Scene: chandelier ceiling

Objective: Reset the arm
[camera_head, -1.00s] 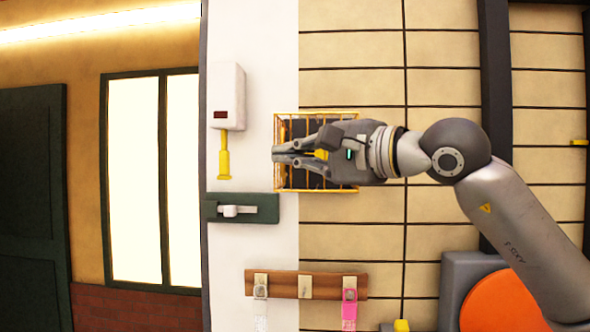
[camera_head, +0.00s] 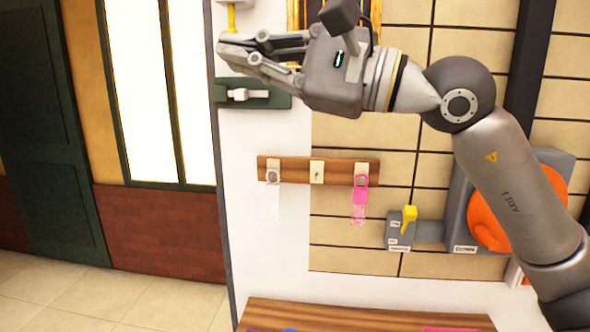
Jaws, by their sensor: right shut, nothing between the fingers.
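My right arm comes in from the lower right. Its grey gripper (camera_head: 232,48) points left at the top of the view, in front of the white wall panel. Its fingers are together with nothing between them. The fingertips appear near the dark green plate (camera_head: 270,98) with a white latch (camera_head: 240,94); whether they touch it I cannot tell. The gripper body partly hides a yellow wire basket (camera_head: 292,14) at the top edge. My left gripper is not in view.
A wooden rack (camera_head: 335,170) with pink and white tags hangs below the gripper. At the right are a grey switch box with a yellow lever (camera_head: 409,217) and an orange disc (camera_head: 484,222), partly behind my arm. A wooden surface (camera_head: 350,318) is at the bottom. Tiled floor (camera_head: 90,297) is clear at left.

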